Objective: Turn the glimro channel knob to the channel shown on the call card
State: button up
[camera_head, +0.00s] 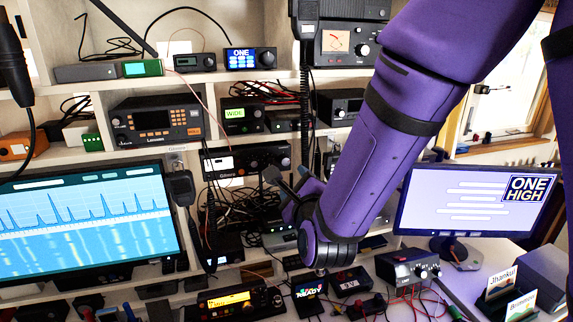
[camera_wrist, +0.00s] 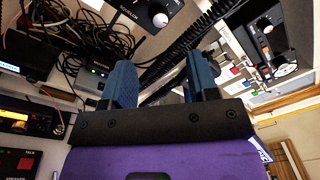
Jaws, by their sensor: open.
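A black radio (camera_head: 247,158) sits on the middle shelf; the small label below it seems to read Glimro. It has a small white display at left and a round knob (camera_head: 285,161) at its right end. My gripper (camera_head: 287,180) is open and empty, in front of and just below the radio's right end, apart from the knob as far as I can tell. In the wrist view both blue fingers (camera_wrist: 160,85) stand wide apart. A white-capped knob (camera_wrist: 160,19) shows beyond them; I cannot tell which device it belongs to. A right-hand monitor shows a card (camera_head: 530,188) reading ONE HIGH.
A coiled black cord (camera_head: 305,90) hangs beside my arm. A large monitor (camera_head: 85,225) stands left. Cables, small devices and name cards (camera_head: 500,282) crowd the desk.

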aim_at(286, 162)
jog(key=x, duration=1)
jog(key=shift+w, duration=0.25)
jog(key=c, duration=0.9)
